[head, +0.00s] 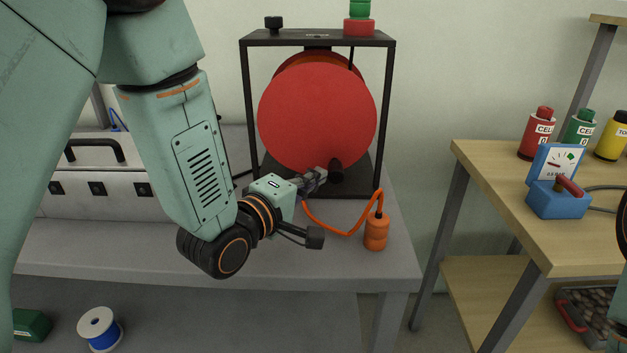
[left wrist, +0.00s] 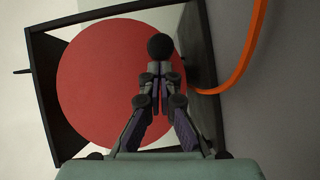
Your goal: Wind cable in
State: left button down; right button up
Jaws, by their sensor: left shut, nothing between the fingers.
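A large red reel disc (head: 317,115) stands upright in a black frame (head: 388,110) on the grey bench. A black crank knob (head: 336,172) sticks out near the disc's lower right edge. My left gripper (head: 322,178) is at the knob, its fingers shut with nothing between them. In the left wrist view the knob (left wrist: 160,46) is just beyond the fingertips (left wrist: 160,78); whether they touch it I cannot tell. An orange cable (head: 340,232) hangs in a loop from the reel to an orange plug (head: 376,232) on the bench. My right gripper is out of view.
The grey bench (head: 330,262) is bare in front of the plug. A wooden table (head: 500,190) at the right holds a blue meter box (head: 558,198) and red, green and yellow bottles. A white case (head: 95,195) stands at the left.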

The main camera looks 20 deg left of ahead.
pick_arm(q)
jog(key=shift+w, duration=0.15)
jog(key=shift+d, duration=0.1)
jog(key=shift+d+f+n+t, duration=0.1)
jog(key=shift+d+n+t, duration=0.2)
jog(key=shift+n, duration=0.1)
jog(key=shift+d, duration=0.2)
jog(key=shift+w+d+r+p, duration=0.1)
jog(key=shift+w+r+p, duration=0.1)
jog(key=shift+p, duration=0.1)
jog(key=shift+d, duration=0.3)
jog(key=shift+a+f, duration=0.1)
jog(key=shift+a, duration=0.15)
